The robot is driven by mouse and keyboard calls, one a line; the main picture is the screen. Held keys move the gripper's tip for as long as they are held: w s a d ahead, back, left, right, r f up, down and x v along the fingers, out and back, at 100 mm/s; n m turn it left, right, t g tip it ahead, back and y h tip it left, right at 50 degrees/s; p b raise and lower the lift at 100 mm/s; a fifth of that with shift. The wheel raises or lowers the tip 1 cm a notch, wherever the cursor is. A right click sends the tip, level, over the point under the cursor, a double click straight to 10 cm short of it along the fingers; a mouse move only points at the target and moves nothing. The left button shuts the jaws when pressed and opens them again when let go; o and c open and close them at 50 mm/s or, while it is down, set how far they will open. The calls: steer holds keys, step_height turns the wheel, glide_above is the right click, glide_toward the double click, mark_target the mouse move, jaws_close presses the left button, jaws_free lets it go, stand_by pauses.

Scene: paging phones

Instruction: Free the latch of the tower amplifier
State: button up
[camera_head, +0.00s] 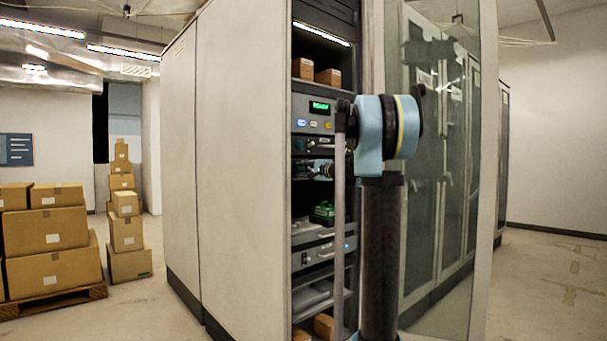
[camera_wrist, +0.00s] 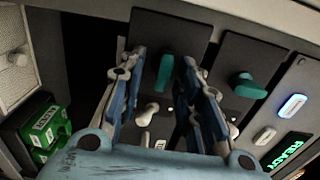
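Two dark modules with teal latches sit in the rack; which one is the tower amplifier I cannot tell from any label. In the wrist view one teal latch (camera_wrist: 165,72) lies between the fingertips of my gripper (camera_wrist: 164,58), lengthwise along the fingers. The fingers are apart, with a visible gap on both sides of it; contact does not show. The other teal latch (camera_wrist: 248,86), on the neighbouring module, is to the right of the fingers and tilted. In the head view my gripper (camera_head: 322,170) reaches into the rack at the modules' height, small and partly hidden by my arm.
A unit with a lit green display (camera_head: 319,107) is above the modules; it reads READY in the wrist view (camera_wrist: 288,150). Green boxes (camera_wrist: 44,130) sit on a lower shelf. An open glass door (camera_head: 435,180) stands right of my arm. Cardboard boxes (camera_head: 50,230) are far left.

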steer(key=v, duration=1.2)
stand_by(0.3)
steer(key=s+a+f+n+g+h, duration=0.1)
steer(key=s+a+f+n+g, duration=0.35)
steer(key=s+f, duration=0.6)
steer(key=s+a+f+n+g+h, duration=0.25)
steer(key=s+a+f, duration=0.25)
steer(key=s+f, duration=0.6)
steer(key=s+d+f+n+g+h, duration=0.2)
steer(key=s+d+f, duration=0.3)
steer(key=s+f, duration=0.6)
steer(key=s+d+f+n+g+h, duration=0.2)
steer(key=s+d+f+g+h, duration=0.1)
steer(key=s+f, duration=0.9)
steer(key=shift+s+d+h, duration=0.85)
steer(key=shift+s+h, duration=0.2)
steer(key=shift+s, duration=0.15)
